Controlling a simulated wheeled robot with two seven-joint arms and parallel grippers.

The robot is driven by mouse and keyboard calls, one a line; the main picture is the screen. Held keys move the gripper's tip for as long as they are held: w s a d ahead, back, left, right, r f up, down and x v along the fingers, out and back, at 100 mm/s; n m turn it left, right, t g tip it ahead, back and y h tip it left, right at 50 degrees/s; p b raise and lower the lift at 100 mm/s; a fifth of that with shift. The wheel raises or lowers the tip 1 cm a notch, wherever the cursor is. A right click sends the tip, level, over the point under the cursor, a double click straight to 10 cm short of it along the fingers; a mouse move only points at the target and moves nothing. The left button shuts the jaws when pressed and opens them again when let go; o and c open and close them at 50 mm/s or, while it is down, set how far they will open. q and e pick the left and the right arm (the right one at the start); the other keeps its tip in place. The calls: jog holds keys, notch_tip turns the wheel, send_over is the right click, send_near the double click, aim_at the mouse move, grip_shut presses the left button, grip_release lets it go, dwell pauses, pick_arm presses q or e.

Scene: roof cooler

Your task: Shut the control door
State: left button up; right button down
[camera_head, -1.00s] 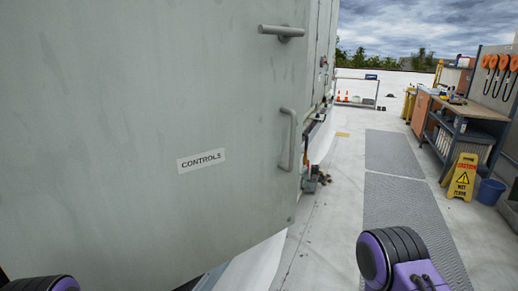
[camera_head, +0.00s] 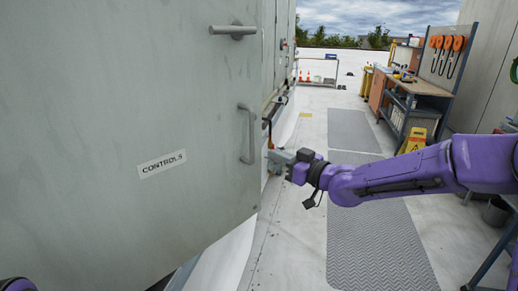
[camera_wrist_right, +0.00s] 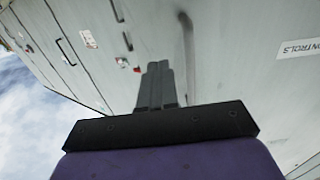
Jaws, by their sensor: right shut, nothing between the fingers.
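The control door (camera_head: 110,110) is a large grey-green panel with a CONTROLS label (camera_head: 162,164), filling the left of the head view. Its free edge stands out from the cabinet behind it, so it appears open. It carries an upright bar handle (camera_head: 247,133) and a lever handle (camera_head: 233,31) above. My right gripper (camera_head: 275,159) is just right of the door's free edge, near the bar handle, with nothing held. In the right wrist view its fingers (camera_wrist_right: 156,83) are together; a blurred bar shows beyond them. My left gripper is out of view.
Grey floor mats (camera_head: 375,235) run along the open walkway at right. A workbench (camera_head: 418,88) with tools and a yellow caution sign (camera_head: 412,141) stand on the far right. A low rack (camera_head: 318,68) and orange cones are at the back.

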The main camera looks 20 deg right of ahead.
jog(key=p+x, duration=0.2)
jog(key=x, duration=0.6)
jog(key=shift+s, duration=0.1)
jog(key=shift+r, duration=0.1)
